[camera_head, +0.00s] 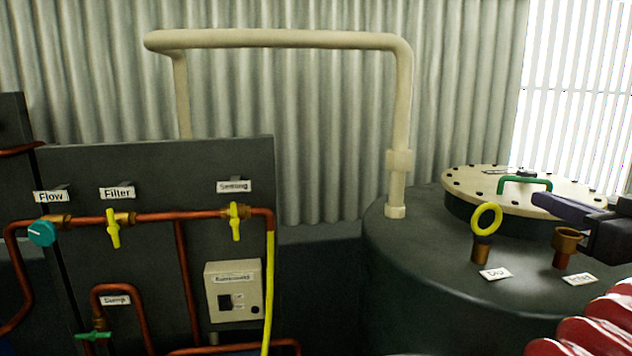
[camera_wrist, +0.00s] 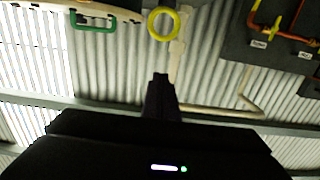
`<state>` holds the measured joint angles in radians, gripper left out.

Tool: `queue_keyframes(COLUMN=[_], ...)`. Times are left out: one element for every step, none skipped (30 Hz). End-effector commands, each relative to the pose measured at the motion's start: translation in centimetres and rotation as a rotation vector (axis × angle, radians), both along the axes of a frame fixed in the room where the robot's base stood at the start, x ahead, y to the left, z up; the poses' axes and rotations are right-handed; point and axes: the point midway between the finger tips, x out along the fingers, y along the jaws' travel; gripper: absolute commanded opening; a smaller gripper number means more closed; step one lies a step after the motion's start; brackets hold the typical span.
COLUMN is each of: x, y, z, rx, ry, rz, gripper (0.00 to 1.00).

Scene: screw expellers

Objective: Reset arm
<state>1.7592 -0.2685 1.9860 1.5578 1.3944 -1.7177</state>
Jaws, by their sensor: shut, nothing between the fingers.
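My gripper (camera_head: 545,205) is at the right edge of the head view, its shut dark fingers pointing left over the tank top. In the wrist view the shut fingers (camera_wrist: 160,85) show at the centre with nothing between them. The yellow ring (camera_head: 474,222) stands on a brass fitting left of my gripper, apart from it. The ring also shows in the wrist view (camera_wrist: 150,24) near the top edge. A brass inlet fitting (camera_head: 566,240) stands below the fingers in the picture. The red ribbed part at the lower right is my arm.
The dark tank (camera_head: 420,260) has a cream bolted lid (camera_head: 468,186) with a green handle (camera_head: 522,181) near my fingers. A cream pipe (camera_head: 403,100) rises from the tank. A panel (camera_head: 150,180) with copper pipes, valves and a switch box (camera_head: 235,290) stands left. A corrugated wall is behind.

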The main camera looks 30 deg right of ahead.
Motion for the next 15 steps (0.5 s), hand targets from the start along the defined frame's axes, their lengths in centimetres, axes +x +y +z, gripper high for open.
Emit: queue_keyframes(x=[0.0, 0.0, 0.0, 0.0, 0.0, 0.1, 0.1, 0.2, 0.3, 0.6, 0.8, 1.3, 1.8, 2.3, 3.1], y=[0.0, 0.0, 0.0, 0.0, 0.0, 0.0, 0.0, 0.0, 0.1, 0.2, 0.2, 0.4, 0.6, 0.8, 1.1], z=[0.0, 0.0, 0.0, 0.0, 0.0, 0.0, 0.0, -0.1, -0.3, -0.5, -0.8, -1.2, -1.7, -2.3, -3.1], rx=[0.000, 0.000, 0.000, 0.000, 0.000, 0.000, 0.000, 0.002, 0.006, 0.011, 0.018, 0.028, 0.040, 0.053, 0.071], ry=[0.000, 0.000, 0.000, 0.000, 0.000, 0.000, 0.001, 0.002, 0.005, 0.011, 0.017, 0.028, 0.038, 0.052, 0.073], rz=[0.000, 0.000, 0.000, 0.001, 0.001, 0.001, 0.001, 0.003, 0.006, 0.010, 0.014, 0.021, 0.029, 0.038, 0.051], gripper=[0.00, 0.00, 0.00, 0.00, 0.00, 0.00, 0.00, 0.00, 0.00, 0.00, 0.00, 0.00, 0.00, 0.00, 0.00])
